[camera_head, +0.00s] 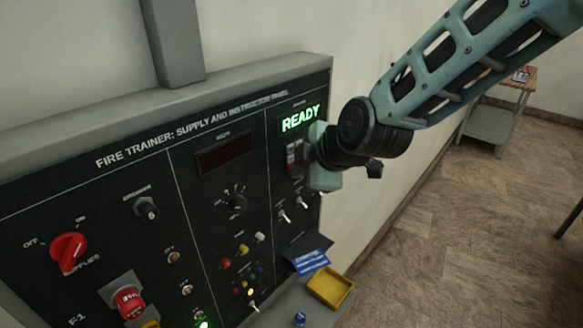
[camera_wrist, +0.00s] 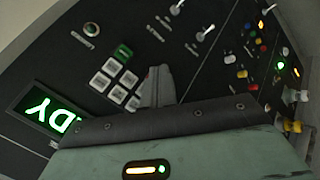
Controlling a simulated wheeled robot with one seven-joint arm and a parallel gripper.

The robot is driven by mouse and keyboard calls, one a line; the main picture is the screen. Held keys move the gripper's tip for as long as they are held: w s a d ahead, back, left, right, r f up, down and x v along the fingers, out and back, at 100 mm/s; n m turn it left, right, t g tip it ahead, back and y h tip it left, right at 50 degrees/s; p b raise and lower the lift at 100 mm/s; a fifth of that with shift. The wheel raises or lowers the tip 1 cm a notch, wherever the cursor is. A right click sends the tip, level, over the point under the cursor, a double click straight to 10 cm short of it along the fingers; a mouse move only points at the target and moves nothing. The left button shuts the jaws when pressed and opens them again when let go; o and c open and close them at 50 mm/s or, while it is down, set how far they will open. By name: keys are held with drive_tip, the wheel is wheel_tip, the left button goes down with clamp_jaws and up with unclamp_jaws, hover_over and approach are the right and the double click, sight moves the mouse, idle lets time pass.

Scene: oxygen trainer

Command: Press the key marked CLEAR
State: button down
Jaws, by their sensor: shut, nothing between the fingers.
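The keypad shows in the wrist view as a small block of white keys (camera_wrist: 118,94) with one green key (camera_wrist: 122,53) at its end. Its lettering is too small to read, so I cannot tell which key is marked CLEAR. In the head view the keypad (camera_head: 293,153) is partly hidden by my gripper. My gripper (camera_wrist: 159,86) is shut and empty, with its fingertips beside the white keys. I cannot tell whether the tips touch the panel. In the head view my gripper (camera_head: 312,160) is at the panel's right side, below the lit display.
A green READY display (camera_head: 300,118) is lit above the keypad, and also shows in the wrist view (camera_wrist: 48,112). Toggle switches (camera_head: 292,209) stand out below the keypad. A red knob (camera_head: 68,252) and a yellow tray (camera_head: 330,287) are lower down. Open floor lies right.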

drive_tip(key=shift+s+d, duration=0.1)
drive_tip(key=shift+s+d+b, duration=0.35)
drive_tip(key=shift+d+b, duration=0.1)
drive_tip(key=s+d+b, duration=0.1)
drive_tip(key=d, duration=0.1)
drive_tip(key=s+d+b, duration=0.1)
drive_tip(key=s+d, duration=0.1)
idle(0.5)
idle(0.5)
